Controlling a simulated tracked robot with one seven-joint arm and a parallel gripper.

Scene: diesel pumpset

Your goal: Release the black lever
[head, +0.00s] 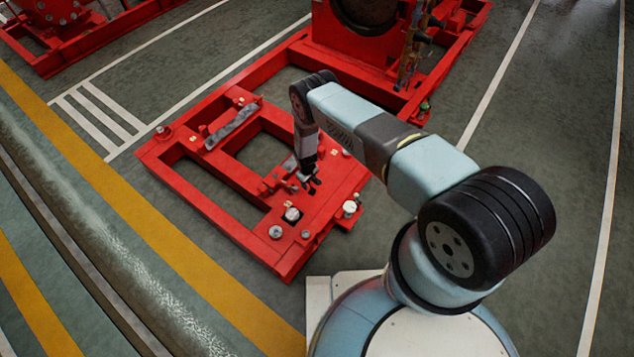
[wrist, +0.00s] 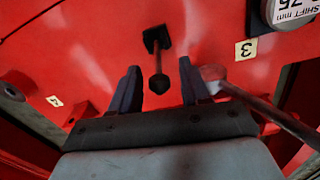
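The black lever (wrist: 159,82) shows in the wrist view. It is a short dark stem with a rounded knob, rising from a square black plate (wrist: 156,39) on the red panel. My gripper (wrist: 159,67) is open, with one dark finger on each side of the lever's knob and a visible gap on both sides. I cannot tell exactly how deep the knob sits between the fingers. In the head view my gripper (head: 311,185) points down at the near part of the red frame (head: 270,250); the lever cannot be made out there.
A red-tipped rod (wrist: 270,112) lies close by the right finger. A label marked 3 (wrist: 246,50) and a round gauge (wrist: 290,12) are at upper right. White-topped fittings (head: 350,208) stand on the frame. A larger red machine (head: 365,45) stands behind.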

